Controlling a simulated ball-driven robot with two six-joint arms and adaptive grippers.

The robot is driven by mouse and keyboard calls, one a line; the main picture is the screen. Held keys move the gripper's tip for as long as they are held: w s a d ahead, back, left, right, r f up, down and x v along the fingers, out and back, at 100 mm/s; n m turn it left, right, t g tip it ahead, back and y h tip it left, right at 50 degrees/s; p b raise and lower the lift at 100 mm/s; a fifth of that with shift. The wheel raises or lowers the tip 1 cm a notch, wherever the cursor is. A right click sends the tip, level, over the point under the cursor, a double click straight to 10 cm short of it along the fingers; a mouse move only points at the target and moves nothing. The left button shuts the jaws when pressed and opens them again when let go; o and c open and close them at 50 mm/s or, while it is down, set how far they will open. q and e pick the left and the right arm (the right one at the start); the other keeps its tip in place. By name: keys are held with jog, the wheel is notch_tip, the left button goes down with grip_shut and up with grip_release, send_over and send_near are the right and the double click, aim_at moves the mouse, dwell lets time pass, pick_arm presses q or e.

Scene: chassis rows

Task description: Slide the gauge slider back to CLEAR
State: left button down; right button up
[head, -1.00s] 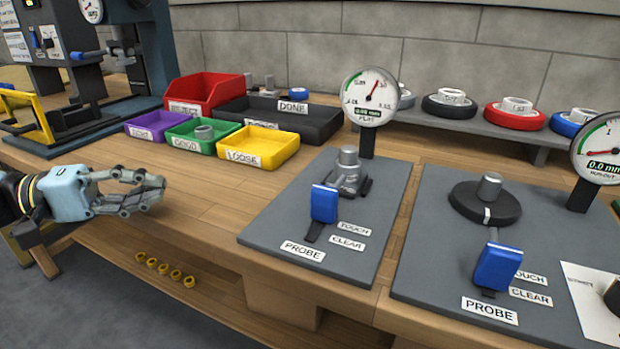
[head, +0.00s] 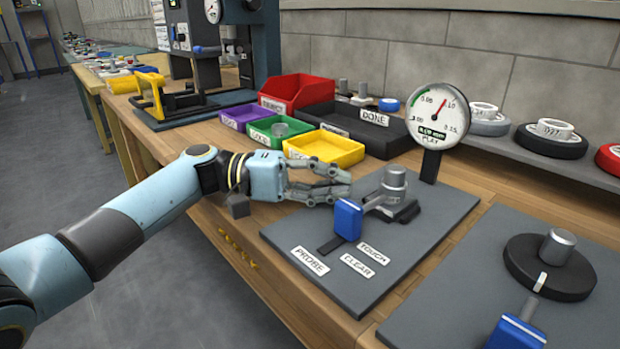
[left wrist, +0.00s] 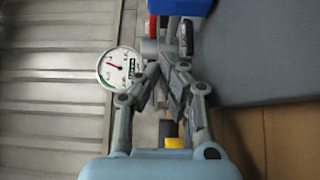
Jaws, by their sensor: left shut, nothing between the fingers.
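The gauge slider is a blue block (head: 348,219) on the grey plate (head: 290,235) of the PLAY dial (head: 438,115). It stands at the TOUCH end of its dark track, its rod reaching toward a metal cylinder (head: 394,184). The bare track runs toward the CLEAR label (head: 358,265). My left gripper (head: 346,184) is shut and empty, just behind the slider and above the plate's left edge; I see a gap between them. My right gripper is out of view.
A second plate (head: 450,310) with another blue slider (head: 516,332) lies to the right. A yellow tray (head: 325,148) and a black tray (head: 370,128) stand behind my gripper. Rings sit on a shelf (head: 500,143) at the back. The plate's front part is clear.

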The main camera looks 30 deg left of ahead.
aim_at(381, 184)
pick_arm(q)
jog(key=x, duration=0.3)
jog(key=shift+w+d+r, duration=0.1)
jog(key=shift+d, duration=0.25)
jog(key=s, duration=0.1)
jog(key=s+a, duration=0.1)
jog(key=s, duration=0.2)
jog(key=shift+a+p, duration=0.35)
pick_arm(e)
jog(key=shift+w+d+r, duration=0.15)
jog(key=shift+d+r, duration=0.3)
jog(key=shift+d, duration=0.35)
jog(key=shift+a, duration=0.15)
